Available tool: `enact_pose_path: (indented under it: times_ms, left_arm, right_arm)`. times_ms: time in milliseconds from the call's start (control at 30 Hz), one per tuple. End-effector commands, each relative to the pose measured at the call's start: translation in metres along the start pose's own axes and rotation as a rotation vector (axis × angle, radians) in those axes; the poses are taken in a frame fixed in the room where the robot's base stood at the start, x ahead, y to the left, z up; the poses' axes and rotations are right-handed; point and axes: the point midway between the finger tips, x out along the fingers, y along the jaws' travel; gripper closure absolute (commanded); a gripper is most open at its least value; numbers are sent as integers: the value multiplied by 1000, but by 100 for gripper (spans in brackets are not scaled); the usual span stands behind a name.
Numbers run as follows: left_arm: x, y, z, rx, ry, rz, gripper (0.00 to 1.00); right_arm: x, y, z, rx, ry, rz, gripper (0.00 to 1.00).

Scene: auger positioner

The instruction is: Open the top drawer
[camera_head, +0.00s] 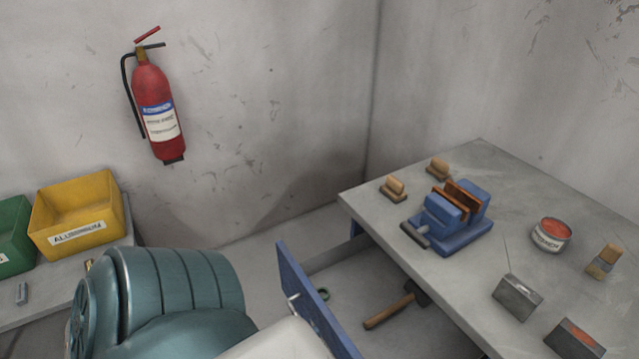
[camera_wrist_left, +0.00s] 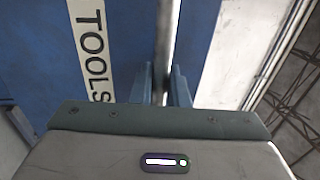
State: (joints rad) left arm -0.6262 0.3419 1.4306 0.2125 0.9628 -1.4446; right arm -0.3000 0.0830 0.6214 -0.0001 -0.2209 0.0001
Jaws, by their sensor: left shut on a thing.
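The top drawer's blue front panel (camera_head: 318,308) stands out from the workbench (camera_head: 465,255), and the drawer is open with its grey inside showing. In the left wrist view the blue front (camera_wrist_left: 120,45) carries a white "TOOLS" label (camera_wrist_left: 90,40). A metal bar handle (camera_wrist_left: 170,35) runs upright in that view, between the fingers of my left gripper (camera_wrist_left: 163,85), which is shut on it. A small bit of the handle (camera_head: 293,299) also shows in the head view; my pale left gripper body hides the rest. My right gripper is not in view.
A blue vise (camera_head: 455,222), an open can (camera_head: 551,235) and several blocks and brushes stand on the workbench. Yellow (camera_head: 80,215) and green (camera_head: 14,237) bins stand at left.

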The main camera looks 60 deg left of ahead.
Motion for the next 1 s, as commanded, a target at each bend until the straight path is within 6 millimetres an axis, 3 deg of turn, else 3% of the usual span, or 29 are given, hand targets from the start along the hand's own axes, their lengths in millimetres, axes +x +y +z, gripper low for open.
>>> enact_pose_path:
  times_ms: [400,433,533,833,1000]
  left_arm:
    - [-4,1,0,0,0,3,100]
    - [-4,1,0,0,0,3,84]
    - [-4,0,0,0,0,3,67]
    - [-5,0,0,0,0,2,67]
    - [-26,3,0,0,1,4,67]
  right_arm:
    - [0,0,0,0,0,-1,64]
    - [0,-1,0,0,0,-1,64]
    - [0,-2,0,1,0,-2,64]
    - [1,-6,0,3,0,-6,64]
    - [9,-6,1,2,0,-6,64]
